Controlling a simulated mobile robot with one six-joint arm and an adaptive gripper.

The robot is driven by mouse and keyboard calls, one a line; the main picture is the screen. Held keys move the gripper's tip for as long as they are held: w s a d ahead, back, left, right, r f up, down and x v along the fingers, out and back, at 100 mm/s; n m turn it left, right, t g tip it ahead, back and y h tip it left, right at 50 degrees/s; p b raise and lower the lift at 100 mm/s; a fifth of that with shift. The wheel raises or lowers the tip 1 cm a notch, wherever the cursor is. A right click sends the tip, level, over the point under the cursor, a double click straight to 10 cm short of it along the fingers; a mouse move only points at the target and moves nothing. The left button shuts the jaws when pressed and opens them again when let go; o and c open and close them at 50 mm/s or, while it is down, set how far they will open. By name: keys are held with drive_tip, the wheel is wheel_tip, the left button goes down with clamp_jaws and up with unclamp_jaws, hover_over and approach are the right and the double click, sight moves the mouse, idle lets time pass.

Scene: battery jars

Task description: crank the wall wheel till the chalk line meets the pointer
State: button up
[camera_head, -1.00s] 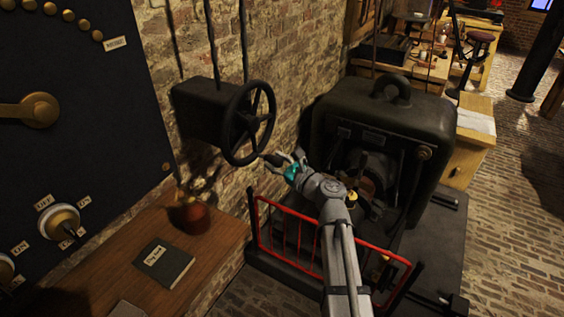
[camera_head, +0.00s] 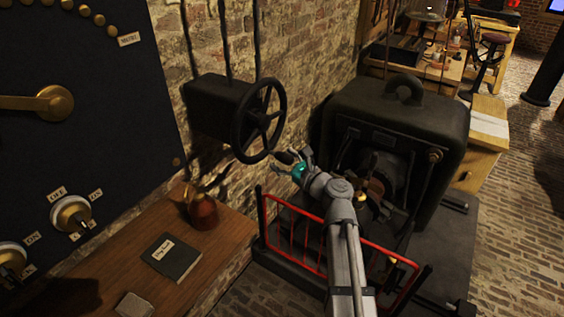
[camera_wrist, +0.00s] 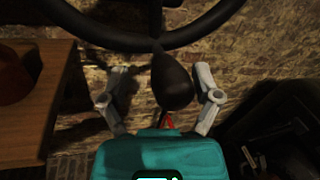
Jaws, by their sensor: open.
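The wall wheel (camera_head: 258,121) is a black spoked handwheel on a dark box (camera_head: 212,104) fixed to the brick wall. Its dark, bulb-shaped crank handle (camera_wrist: 172,82) stands out from the lower rim, and the rim (camera_wrist: 130,38) curves across the top of the wrist view. My gripper (camera_wrist: 166,95) is open, with one finger on each side of the handle. A gap shows between the handle and each finger. In the head view my gripper (camera_head: 291,163) is just below and right of the wheel. I cannot make out the chalk line or the pointer.
A red railing (camera_head: 310,243) and a large black machine (camera_head: 395,130) stand beside my arm on the right. A wooden desk (camera_head: 215,240) below the wheel carries a dark book (camera_head: 171,257) and a reddish-brown jar (camera_head: 203,211). A dark switch panel (camera_head: 90,130) fills the left.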

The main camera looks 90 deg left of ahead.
drive_tip(key=shift+v, duration=3.75)
drive_tip(key=shift+s, duration=0.1)
drive_tip(key=c, duration=0.3)
drive_tip(key=shift+a+r+n, duration=0.1)
drive_tip(key=shift+a+n, duration=0.05)
drive_tip(key=shift+n, duration=0.25)
drive_tip(key=c, duration=0.5)
drive_tip(key=shift+w+a+r+n, duration=0.1)
drive_tip(key=shift+w+a+n, duration=0.3)
drive_tip(key=shift+n, duration=0.5)
clamp_jaws()
drive_tip(key=w+a+r+n+g+h+p, duration=0.1)
drive_tip(key=w+a+n, duration=0.3)
drive_tip(key=n, duration=1.4)
drive_tip(key=shift+w+a+r+h, duration=0.25)
drive_tip(key=shift+w+a+h, duration=0.1)
drive_tip(key=shift+w, duration=0.25)
